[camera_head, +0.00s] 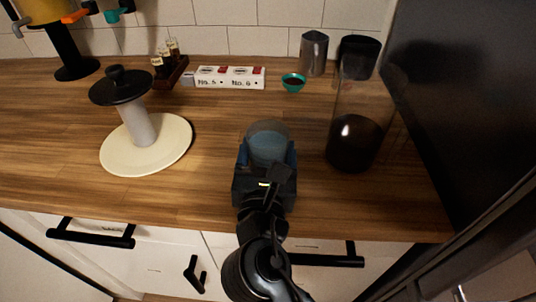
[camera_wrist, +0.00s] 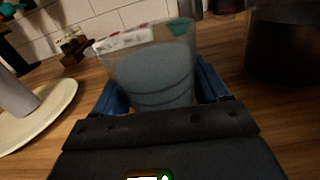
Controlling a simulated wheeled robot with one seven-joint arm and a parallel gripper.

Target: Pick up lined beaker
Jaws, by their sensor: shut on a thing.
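The lined beaker (camera_head: 268,140) is a clear, bluish-grey cup with thin rings around it. It is between the blue-padded jaws of my gripper (camera_head: 267,158) over the front middle of the counter. In the wrist view the beaker (camera_wrist: 152,72) stands roughly upright, with blue fingers on both of its sides. My gripper (camera_wrist: 155,95) is shut on it. The beaker's lower part is hidden by the gripper body, so I cannot tell whether its base touches the counter.
A tall glass jar with dark contents (camera_head: 356,140) stands close on the right. A cream disc stand with a grey post (camera_head: 118,158) is left. Behind are a white numbered box (camera_head: 230,78), a teal bowl (camera_head: 293,82) and a metal pitcher (camera_head: 314,52). The wooden counter is clear around the beaker.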

